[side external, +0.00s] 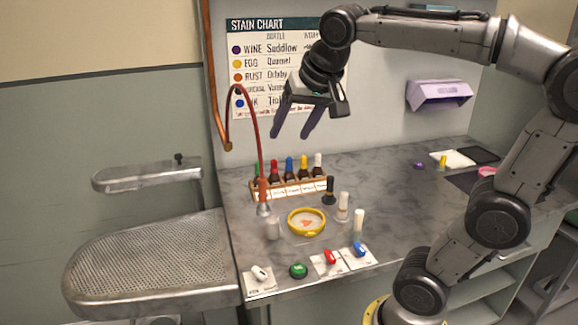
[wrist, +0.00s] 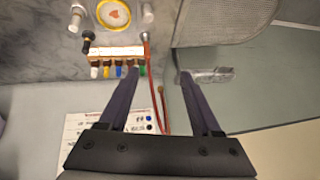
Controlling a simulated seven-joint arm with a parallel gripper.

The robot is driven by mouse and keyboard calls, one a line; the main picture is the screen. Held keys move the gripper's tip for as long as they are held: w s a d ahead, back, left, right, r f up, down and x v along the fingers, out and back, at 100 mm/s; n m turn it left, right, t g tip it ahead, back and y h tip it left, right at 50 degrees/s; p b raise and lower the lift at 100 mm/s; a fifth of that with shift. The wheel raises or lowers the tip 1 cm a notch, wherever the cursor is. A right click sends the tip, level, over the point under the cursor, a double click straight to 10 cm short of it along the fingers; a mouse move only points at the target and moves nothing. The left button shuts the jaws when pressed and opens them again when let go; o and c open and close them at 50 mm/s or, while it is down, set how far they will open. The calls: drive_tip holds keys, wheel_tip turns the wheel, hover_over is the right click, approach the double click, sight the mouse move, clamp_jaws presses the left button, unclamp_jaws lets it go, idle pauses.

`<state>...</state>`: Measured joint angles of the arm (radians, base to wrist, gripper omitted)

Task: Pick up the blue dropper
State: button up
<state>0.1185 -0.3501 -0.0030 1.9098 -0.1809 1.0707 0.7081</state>
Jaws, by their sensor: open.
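A rack (side external: 262,195) on the grey counter holds several dark bottles with coloured tops. The blue-topped dropper bottle (side external: 289,166) stands upright in the middle, between red and yellow tops. In the wrist view its blue top (wrist: 119,72) shows in the row, left of the left fingertip. My gripper (side external: 291,136) is open and empty, pointing down above the rack. In the wrist view the fingers (wrist: 160,75) are wide apart.
A red hose (side external: 243,92) arches beside my gripper, ending in a nozzle left of the rack. The stain chart (side external: 262,66) hangs behind. The counter's right middle is clear.

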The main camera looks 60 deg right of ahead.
drive_tip(key=w+d+m+g+h, duration=0.1)
drive_tip(key=w+d+m, duration=0.3)
drive_tip(key=w+d, duration=0.55)
drive_tip(key=m+g, duration=0.4)
hover_over(289, 158)
drive_tip(key=a, duration=0.3)
drive_tip(key=shift+h, duration=0.4)
drive_tip(key=f, duration=1.9)
drive_tip(key=shift+s+d+f, duration=0.1)
drive_tip(key=shift+s+f, duration=0.15)
drive_tip(key=shift+f, duration=0.05)
drive_tip(key=shift+d+x, duration=0.15)
drive_tip(key=shift+x, duration=1.45)
drive_tip(key=shift+d+x, duration=0.2)
drive_tip(key=shift+x, duration=1.45)
drive_tip(key=shift+w+r, duration=0.15)
drive_tip(key=shift+c, duration=0.2)
clamp_jaws()
